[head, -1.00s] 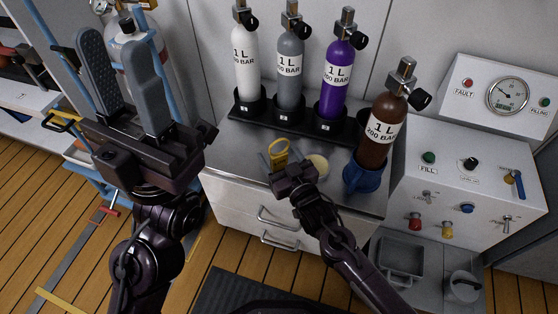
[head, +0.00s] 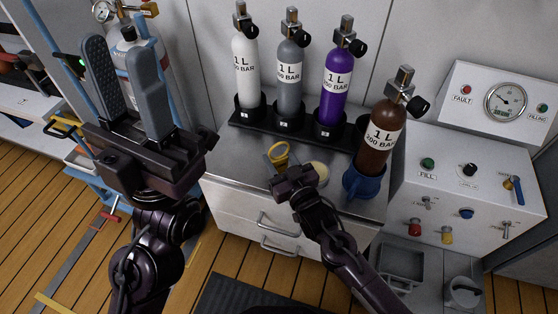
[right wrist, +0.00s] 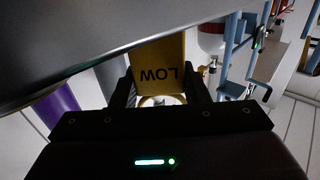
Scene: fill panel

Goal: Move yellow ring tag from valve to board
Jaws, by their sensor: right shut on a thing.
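The yellow ring tag (head: 278,153) is held over the steel counter by my right gripper (head: 281,168). In the right wrist view the tag (right wrist: 158,62) shows a flat yellow plate with "LOW" upside down between the fingers. My left gripper (head: 118,48) is open and empty, raised at the left in front of a cylinder with a gauge. Valves top several bottles; I cannot tell which one the task means. No board can be clearly made out.
White (head: 245,65), grey (head: 290,70) and purple (head: 337,80) bottles stand in a black rack at the counter's back. A brown bottle (head: 382,135) leans in a blue cup (head: 363,184). A cream disc (head: 319,173) lies beside my right gripper. The fill panel (head: 445,185) stands at right.

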